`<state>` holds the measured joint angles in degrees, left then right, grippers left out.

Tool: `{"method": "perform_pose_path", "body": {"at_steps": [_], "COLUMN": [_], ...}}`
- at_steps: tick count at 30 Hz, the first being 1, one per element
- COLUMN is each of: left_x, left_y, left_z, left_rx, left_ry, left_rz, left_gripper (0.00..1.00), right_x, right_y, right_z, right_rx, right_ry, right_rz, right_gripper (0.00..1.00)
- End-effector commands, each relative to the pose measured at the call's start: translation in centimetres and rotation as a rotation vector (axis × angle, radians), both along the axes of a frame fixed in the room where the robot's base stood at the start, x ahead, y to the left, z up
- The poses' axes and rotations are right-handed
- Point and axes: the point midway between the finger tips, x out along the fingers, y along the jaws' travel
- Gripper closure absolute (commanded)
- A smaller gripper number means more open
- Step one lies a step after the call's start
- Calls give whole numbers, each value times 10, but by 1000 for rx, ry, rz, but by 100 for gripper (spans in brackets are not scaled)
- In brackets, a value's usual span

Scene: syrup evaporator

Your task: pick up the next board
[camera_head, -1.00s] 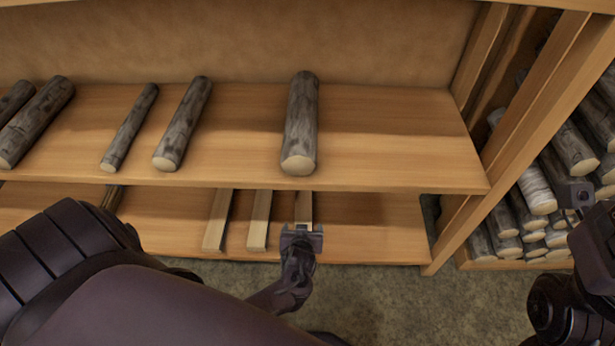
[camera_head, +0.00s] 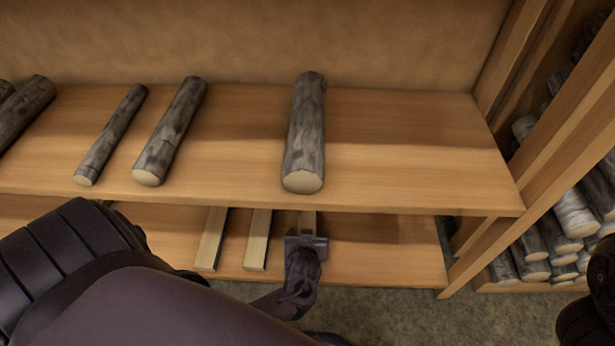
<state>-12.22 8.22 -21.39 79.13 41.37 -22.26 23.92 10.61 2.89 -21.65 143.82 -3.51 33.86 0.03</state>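Several pale boards lie on the lower shelf (camera_head: 375,262), ends toward me. The rightmost board (camera_head: 307,219) has my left gripper (camera_head: 306,238) at its front end; the gripper covers that end, and I cannot tell whether its fingers are closed on it. A middle board (camera_head: 257,240) and a left board (camera_head: 211,240) lie to the left, clear of the gripper. My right arm shows only as a dark part at the lower right edge; its gripper is out of view.
The upper shelf (camera_head: 400,170) overhangs the boards and carries several logs, one (camera_head: 304,135) above the gripper. A wooden post (camera_head: 545,150) stands at the right, with a stack of logs (camera_head: 560,235) behind it. The lower shelf right of the gripper is clear.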

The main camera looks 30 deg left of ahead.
Motion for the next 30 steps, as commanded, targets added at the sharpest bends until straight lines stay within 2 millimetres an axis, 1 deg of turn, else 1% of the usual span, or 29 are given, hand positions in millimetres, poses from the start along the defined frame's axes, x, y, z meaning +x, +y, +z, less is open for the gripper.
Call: {"method": "perform_pose_path", "body": {"at_steps": [3, 16, 25, 28, 30], "left_x": [0, 0, 1, 0, 0], "left_y": [0, 0, 0, 0, 0], "left_z": [1, 0, 4, 11, 19], "left_rx": [0, 1, 1, 1, 1], "left_ry": [0, 0, -2, -2, -2], "left_rz": [0, -1, 0, 0, -1], "left_gripper": [21, 77, 77, 77, 77], "right_x": [0, 0, 0, -1, 7], "right_y": [0, 0, 0, -1, -2], "right_z": [0, 0, 3, 6, -1], "right_rx": [1, 1, 1, 4, 4], "right_ry": [0, 1, -1, -5, 32], "right_rz": [0, 0, 0, 2, -1], "right_gripper": [25, 25, 25, 25, 25]}}
